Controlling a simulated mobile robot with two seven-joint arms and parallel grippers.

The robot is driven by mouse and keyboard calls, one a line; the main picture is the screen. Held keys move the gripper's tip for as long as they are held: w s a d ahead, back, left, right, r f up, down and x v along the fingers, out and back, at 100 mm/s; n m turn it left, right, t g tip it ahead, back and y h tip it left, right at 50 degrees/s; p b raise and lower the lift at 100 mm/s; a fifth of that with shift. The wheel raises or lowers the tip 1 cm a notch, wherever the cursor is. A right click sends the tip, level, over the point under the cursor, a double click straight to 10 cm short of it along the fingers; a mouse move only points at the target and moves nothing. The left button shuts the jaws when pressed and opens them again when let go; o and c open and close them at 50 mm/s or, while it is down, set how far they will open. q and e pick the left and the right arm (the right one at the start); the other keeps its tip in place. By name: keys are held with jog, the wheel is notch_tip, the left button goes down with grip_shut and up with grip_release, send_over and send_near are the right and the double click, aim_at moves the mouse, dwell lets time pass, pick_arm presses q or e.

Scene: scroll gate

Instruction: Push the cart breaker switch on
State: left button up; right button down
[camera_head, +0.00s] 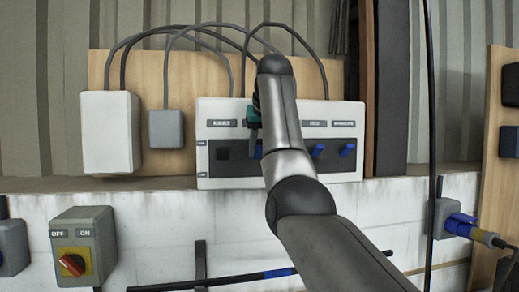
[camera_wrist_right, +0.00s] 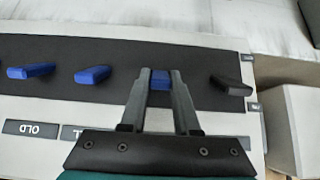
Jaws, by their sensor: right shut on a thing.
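The breaker panel (camera_head: 230,175) is a pale box with a dark strip carrying a row of switches under small labels. My right gripper (camera_wrist_right: 159,78) is shut on a blue switch (camera_wrist_right: 160,86), with one finger on each side of it. This switch is beside the black switch (camera_wrist_right: 231,87), which also shows at the panel's left in the head view (camera_head: 222,153). The held switch's label is hidden by the gripper, so I cannot read whether it is the cart one. In the head view my right gripper (camera_head: 256,148) is partly covered by my arm.
Two more blue switches (camera_head: 318,151) (camera_head: 347,150) are on the panel's right. A white box (camera_head: 111,132) and a small grey box (camera_head: 166,129) are to its left. Below is an OFF/ON box with a red knob (camera_head: 72,265). A blue plug (camera_head: 461,225) is at the right.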

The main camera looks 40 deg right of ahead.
jog(key=c, duration=0.6)
grip_release()
jog(key=shift+c, duration=0.2)
jog(key=b+v, duration=0.3)
jog(key=v, duration=1.2)
jog(key=shift+b, duration=0.4)
jog(key=shift+r, duration=0.15)
